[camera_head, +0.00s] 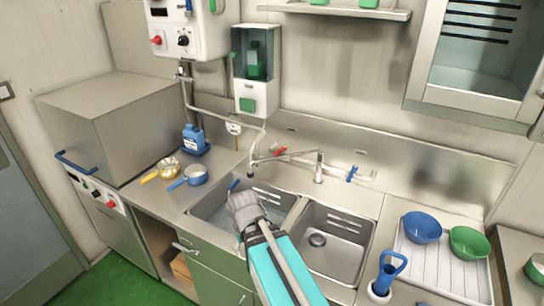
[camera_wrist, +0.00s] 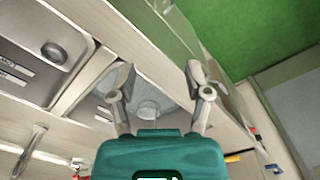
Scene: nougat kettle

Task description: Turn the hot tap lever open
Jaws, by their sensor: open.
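The red hot tap lever (camera_head: 279,150) sits on the wall-side tap behind the sinks, left of the tap body (camera_head: 318,168). A blue lever (camera_head: 352,173) is on the tap's right side. My gripper (camera_head: 238,199) is over the left sink basin (camera_head: 281,198), in front of and below the red lever, and clearly apart from it. In the wrist view my gripper (camera_wrist: 160,78) has its two fingers spread with nothing between them. The basin's drain shows beyond the fingers. I cannot surely make out the red lever in the wrist view.
A right basin (camera_head: 333,244) lies beside the left one. A swan-neck spout (camera_head: 251,160) stands near the red lever. A soap dispenser (camera_head: 256,65) hangs above.

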